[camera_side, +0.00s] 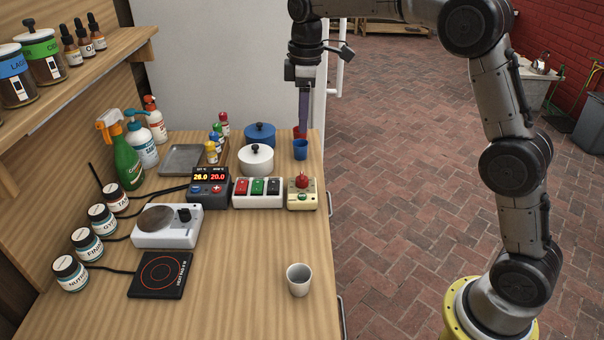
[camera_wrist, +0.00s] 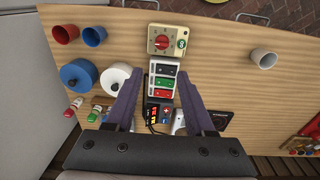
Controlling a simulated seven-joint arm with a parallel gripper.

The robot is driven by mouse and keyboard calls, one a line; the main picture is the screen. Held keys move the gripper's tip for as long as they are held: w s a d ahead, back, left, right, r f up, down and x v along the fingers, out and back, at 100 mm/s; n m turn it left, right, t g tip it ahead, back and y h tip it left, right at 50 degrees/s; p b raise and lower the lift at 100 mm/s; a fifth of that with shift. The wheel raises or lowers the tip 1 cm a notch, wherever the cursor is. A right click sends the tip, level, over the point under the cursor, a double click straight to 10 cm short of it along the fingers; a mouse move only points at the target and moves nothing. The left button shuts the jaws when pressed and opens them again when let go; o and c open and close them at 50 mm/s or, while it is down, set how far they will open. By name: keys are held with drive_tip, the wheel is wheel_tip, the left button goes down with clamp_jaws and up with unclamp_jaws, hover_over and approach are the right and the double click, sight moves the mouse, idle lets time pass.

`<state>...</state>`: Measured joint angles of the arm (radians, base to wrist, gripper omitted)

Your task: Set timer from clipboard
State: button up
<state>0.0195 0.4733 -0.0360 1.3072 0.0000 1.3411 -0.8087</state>
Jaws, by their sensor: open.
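The timer, a cream box with a red dial knob and a green button (camera_side: 302,192), stands at the right end of the row of devices near the table's right edge. In the wrist view the timer (camera_wrist: 167,40) lies just beyond my fingertips. My gripper (camera_side: 303,125) points down above the far right part of the table, near the cups. In the wrist view my gripper (camera_wrist: 160,74) is open and empty, its fingers either side of the switch box. I cannot make out a clipboard; a red item (camera_wrist: 302,145) is cut off at the right edge of the wrist view.
Left of the timer are a three-switch box (camera_side: 257,194) and a display controller (camera_side: 209,188). Behind are a white pot (camera_side: 256,161), a blue pot (camera_side: 260,134) and a blue cup (camera_side: 300,150). A grey cup (camera_side: 299,280) stands in front; table around it is clear.

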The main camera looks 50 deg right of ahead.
sight(302, 175)
drive_tip(key=shift+g, duration=0.3)
drive_tip(key=f, duration=1.6)
drive_tip(key=shift+w+f, duration=0.2)
drive_tip(key=shift+f, duration=0.15)
clamp_jaws()
